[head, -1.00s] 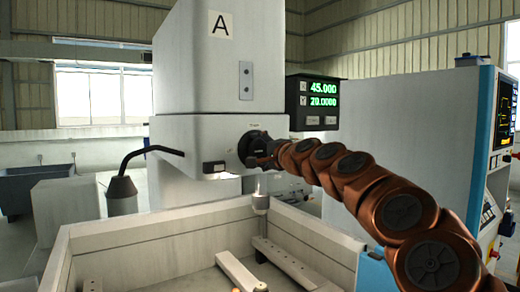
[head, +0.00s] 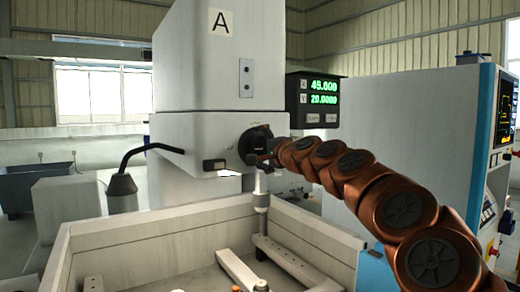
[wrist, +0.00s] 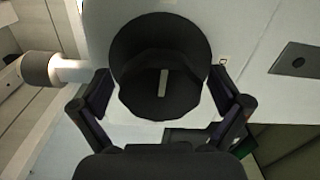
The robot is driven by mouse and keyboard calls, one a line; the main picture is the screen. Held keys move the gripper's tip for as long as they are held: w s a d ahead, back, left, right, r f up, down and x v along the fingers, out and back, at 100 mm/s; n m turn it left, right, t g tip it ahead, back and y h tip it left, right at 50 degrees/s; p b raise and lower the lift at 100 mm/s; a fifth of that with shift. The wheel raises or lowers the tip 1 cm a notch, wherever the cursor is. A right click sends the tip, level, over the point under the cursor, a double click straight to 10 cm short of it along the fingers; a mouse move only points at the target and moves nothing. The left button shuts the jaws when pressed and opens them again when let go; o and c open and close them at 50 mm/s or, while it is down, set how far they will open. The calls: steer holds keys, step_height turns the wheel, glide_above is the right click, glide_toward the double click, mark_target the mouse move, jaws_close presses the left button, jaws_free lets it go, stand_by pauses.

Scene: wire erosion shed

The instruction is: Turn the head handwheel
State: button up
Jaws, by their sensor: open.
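The head handwheel (head: 247,145) is a black round wheel on the front of the white machine head marked A. In the wrist view the handwheel (wrist: 150,65) fills the upper middle, with a pale line on its face. My gripper (wrist: 165,108) is open, with one dark finger on each side of the handwheel's lower part. I cannot tell whether the fingers touch it. In the head view my gripper (head: 266,150) is at the wheel's right side, small and partly hidden by my copper-coloured arm.
A readout box (head: 312,100) showing 45.000 and 20.0000 hangs right of the head. A pale-walled tank (head: 190,240) with bars inside lies below. A control cabinet (head: 490,140) stands at right.

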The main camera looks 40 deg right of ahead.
steer(key=shift+s, duration=0.1)
steer(key=s, duration=1.1)
steer(key=shift+s+a, duration=0.35)
steer(key=shift+s, duration=0.05)
